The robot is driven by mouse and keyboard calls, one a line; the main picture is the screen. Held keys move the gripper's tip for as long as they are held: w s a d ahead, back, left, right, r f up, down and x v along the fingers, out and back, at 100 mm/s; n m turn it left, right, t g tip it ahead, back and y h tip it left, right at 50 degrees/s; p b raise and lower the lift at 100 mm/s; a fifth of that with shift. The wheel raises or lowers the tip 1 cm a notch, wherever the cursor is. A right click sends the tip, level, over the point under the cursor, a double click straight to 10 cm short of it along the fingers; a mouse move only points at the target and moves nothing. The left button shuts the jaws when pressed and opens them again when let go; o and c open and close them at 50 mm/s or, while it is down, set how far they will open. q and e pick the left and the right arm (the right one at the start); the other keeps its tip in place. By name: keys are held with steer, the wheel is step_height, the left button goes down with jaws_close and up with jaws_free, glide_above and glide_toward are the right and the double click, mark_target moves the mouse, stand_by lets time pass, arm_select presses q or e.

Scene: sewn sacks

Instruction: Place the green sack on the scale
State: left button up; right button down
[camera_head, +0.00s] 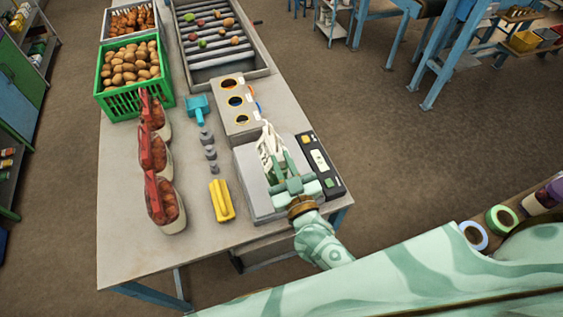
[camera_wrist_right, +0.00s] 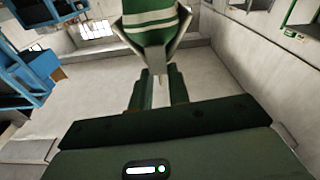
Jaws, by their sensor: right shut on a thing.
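The green sack (camera_head: 270,146) shows pale, with green and white, in the head view, over the back part of the scale. In the wrist view the sack (camera_wrist_right: 155,22) is green with white stripes and tapers to a gathered neck at the fingers. My right gripper (camera_head: 283,168) is shut on it, and it also shows in the wrist view (camera_wrist_right: 158,88). The scale (camera_head: 255,188) has a grey plate and a dark panel on its right. I cannot tell whether the sack touches the plate. My left gripper is out of view.
Three red-topped sacks (camera_head: 163,200) stand at the left of the table. A yellow block (camera_head: 221,200), grey weights (camera_head: 208,145) and a teal scoop (camera_head: 198,108) lie between. A box with round holes (camera_head: 237,105) stands behind the scale. A green crate (camera_head: 130,100) holds potatoes.

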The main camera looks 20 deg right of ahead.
steer(key=w+f+b, duration=0.1)
steer(key=w+d+b, duration=0.1)
steer(key=w+f+b, duration=0.1)
steer(key=w, duration=0.1)
steer(key=shift+w+d+f, duration=0.1)
steer(key=shift+d+f, duration=0.1)
steer(key=shift+f, duration=0.15)
steer(key=w+f+b, duration=0.2)
steer(key=b, duration=0.1)
steer(key=w+d+f+b, duration=0.1)
steer(key=w+f+b, duration=0.1)
steer(key=b, duration=0.1)
steer(key=shift+d+f+b, duration=0.15)
steer(key=shift+f+b, duration=0.2)
step_height(320, 180, down, 3)
steer(key=b, duration=0.4)
steer(key=shift+w+d+f, duration=0.1)
steer(key=shift+w, duration=0.05)
steer(key=shift+f, duration=0.1)
steer(key=c, duration=1.3)
jaws_free()
steer(key=shift+f, duration=0.1)
